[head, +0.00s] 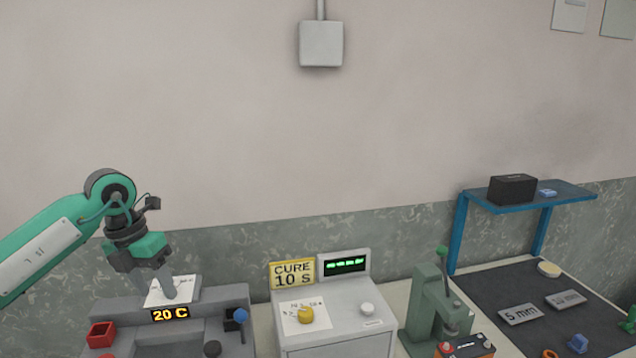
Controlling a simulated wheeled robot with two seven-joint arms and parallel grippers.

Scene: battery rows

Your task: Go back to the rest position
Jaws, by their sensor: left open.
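My left gripper (167,289) is at the lower left, at the end of my green arm that comes in from the left. Its grey fingers point down and are open, with nothing seen between them. It hangs in front of a white paper sheet at the back of a grey machine (228,296) with a "20 C" display. I cannot tell whether the fingertips touch anything. My right gripper is not in view.
A box with a yellow dial and "CURE 10 S" sign (293,273) stands in the middle. A green press (428,305) is right of it. A dark mat (500,283) holds labelled plates and small parts. A blue shelf (560,196) carries a black box (513,189).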

